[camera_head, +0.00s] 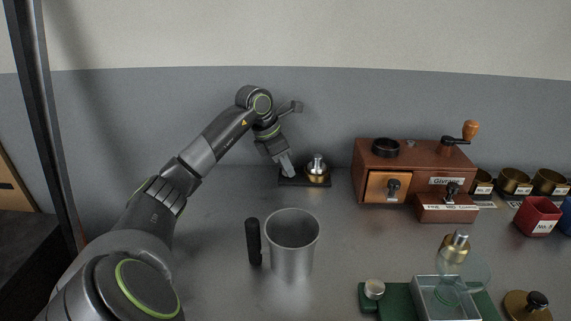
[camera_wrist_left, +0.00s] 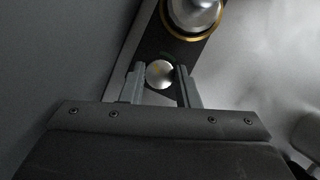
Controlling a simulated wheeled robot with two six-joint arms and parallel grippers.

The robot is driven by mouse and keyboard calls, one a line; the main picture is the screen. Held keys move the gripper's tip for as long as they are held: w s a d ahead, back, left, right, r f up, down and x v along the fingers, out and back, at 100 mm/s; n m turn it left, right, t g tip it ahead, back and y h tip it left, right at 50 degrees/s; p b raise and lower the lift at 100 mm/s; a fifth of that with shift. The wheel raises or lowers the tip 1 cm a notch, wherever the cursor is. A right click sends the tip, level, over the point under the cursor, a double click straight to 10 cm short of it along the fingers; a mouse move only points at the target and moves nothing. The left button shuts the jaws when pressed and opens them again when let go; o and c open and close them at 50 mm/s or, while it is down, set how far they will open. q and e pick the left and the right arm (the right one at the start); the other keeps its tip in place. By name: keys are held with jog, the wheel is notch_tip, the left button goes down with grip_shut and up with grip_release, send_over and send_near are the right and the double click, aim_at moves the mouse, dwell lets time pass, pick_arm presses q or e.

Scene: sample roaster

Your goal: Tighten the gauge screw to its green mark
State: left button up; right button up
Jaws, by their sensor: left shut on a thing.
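My left gripper (camera_head: 288,168) points down at the left end of a dark base plate (camera_head: 327,183) at the back of the table. In the left wrist view the left gripper (camera_wrist_left: 160,78) is shut on a round silver screw head (camera_wrist_left: 160,73), one finger on each side. My right gripper is out of view.
A steel jug (camera_head: 292,245) with a black handle stands in front of the plate. A brown wooden grinder (camera_head: 430,165) stands to the right. A red cup (camera_head: 537,216) and brass tins are farther right. A green scale (camera_head: 398,299) with a clear tray is at front right.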

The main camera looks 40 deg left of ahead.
pick_arm(q)
jog(key=o, duration=1)
jog(key=shift+c, duration=0.2)
jog(key=v, duration=1.7)
jog(key=shift+r+p, duration=0.2)
jog(key=shift+p, duration=0.25)
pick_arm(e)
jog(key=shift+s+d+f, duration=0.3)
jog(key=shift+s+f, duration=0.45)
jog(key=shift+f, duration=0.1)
